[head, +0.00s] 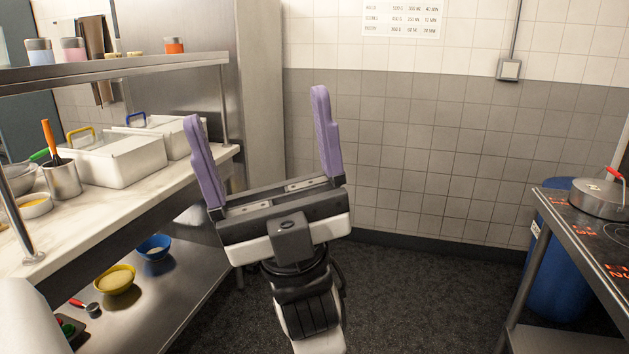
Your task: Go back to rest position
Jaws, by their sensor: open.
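My gripper (257,120) is in the middle of the head view, raised in front of the tiled wall. Its two purple fingers point up and stand wide apart. Nothing is between them, only wall and metal cabinet behind. My arm rises from the bottom of the view over the dark floor. The left finger overlaps the counter edge and white containers in the picture. I cannot tell the exact distance between them.
A marble counter (100,205) on the left holds white containers (110,160) and a metal utensil pot (63,181). Its lower shelf holds a yellow bowl (114,281) and a blue bowl (153,247). A stove (590,228) with a lidded pan (598,197) and a blue bin (556,275) stand right. Floor between is clear.

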